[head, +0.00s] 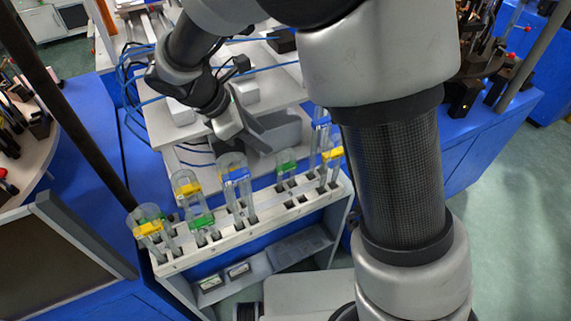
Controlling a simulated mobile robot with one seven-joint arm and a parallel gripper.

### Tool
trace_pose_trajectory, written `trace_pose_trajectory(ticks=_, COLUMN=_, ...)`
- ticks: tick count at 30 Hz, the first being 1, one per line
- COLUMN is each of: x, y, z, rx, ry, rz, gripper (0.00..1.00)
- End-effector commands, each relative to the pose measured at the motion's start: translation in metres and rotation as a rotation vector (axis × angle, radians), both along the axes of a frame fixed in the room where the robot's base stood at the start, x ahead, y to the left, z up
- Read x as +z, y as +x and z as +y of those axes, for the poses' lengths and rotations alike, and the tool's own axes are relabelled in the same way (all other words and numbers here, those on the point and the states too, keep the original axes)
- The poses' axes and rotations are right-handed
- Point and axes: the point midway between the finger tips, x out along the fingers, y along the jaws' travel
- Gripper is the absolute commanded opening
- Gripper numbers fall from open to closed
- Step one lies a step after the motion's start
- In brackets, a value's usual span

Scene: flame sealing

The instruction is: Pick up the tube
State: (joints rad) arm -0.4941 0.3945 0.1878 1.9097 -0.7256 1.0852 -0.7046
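Several clear tubes stand upright in a white rack (262,222). A tube with a blue band (236,176) stands near the middle, and a yellow-banded tube (187,187) is to its left. Another yellow-banded tube (149,228) is at the left end. A green-banded tube (286,166) is right of the middle. More tubes with blue and yellow bands (331,153) are at the right end. My gripper (258,143) is just behind and above the blue-banded tube. I see no tube held. Its fingers are seen at an angle, so their opening is unclear.
Light tiered shelves with blue cables (130,75) lie behind the rack. A dark pole (85,150) crosses the left side. A blue bench with dark equipment (490,95) is at right. Open floor (520,230) shows at lower right.

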Motion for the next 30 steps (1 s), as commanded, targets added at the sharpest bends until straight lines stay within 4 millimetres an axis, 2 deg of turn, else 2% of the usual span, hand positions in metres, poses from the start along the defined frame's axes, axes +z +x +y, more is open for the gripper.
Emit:
trace_pose_trajectory(ticks=3, x=-0.024, y=0.006, z=-0.014, rx=-0.002, ry=-0.002, rz=0.003, gripper=0.36)
trace_pose_trajectory(ticks=9, x=-0.049, y=0.014, z=-0.028, rx=-0.003, ry=0.000, rz=0.001, gripper=0.36)
trace_pose_trajectory(ticks=14, x=-0.056, y=0.016, z=-0.033, rx=-0.003, ry=0.001, rz=0.001, gripper=0.36)
trace_pose_trajectory(ticks=21, x=-0.079, y=0.020, z=-0.057, rx=-0.004, ry=0.000, rz=0.003, gripper=0.36)
trace_pose_trajectory(ticks=25, x=-0.091, y=0.024, z=-0.063, rx=-0.002, ry=0.001, rz=0.001, gripper=0.36)
trace_pose_trajectory(ticks=30, x=-0.094, y=0.026, z=-0.064, rx=-0.002, ry=0.001, rz=-0.001, gripper=0.36)
